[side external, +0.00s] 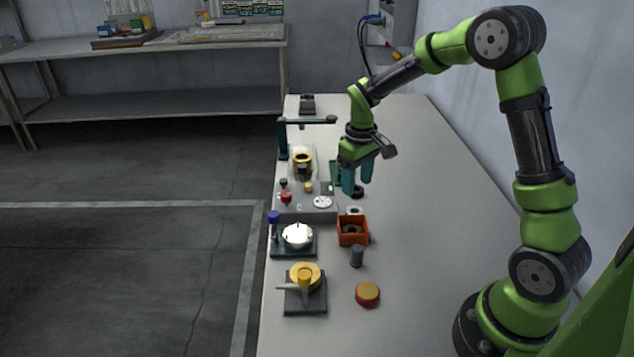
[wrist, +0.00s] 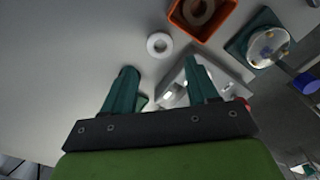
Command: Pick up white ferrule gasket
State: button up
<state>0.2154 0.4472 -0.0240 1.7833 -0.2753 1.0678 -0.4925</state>
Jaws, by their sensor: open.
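The white ferrule gasket (side external: 354,210) is a small pale ring lying flat on the table, just behind the orange bin. It also shows in the wrist view as a white ring (wrist: 149,46) with a grey centre, ahead of the fingertips and apart from them. My gripper (side external: 358,180) is above the table, behind the gasket in the side view. In the wrist view its teal fingers (wrist: 160,70) are spread wide with nothing between them.
The orange bin (side external: 352,241) holds a ring. A grey panel (side external: 318,215) with red and yellow parts stands left. The table's right side is clear.

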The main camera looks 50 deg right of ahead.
aim_at(354, 210)
notch_tip(354, 210, down, 8)
jog(key=shift+w+f, duration=0.15)
jog(key=c, duration=0.8)
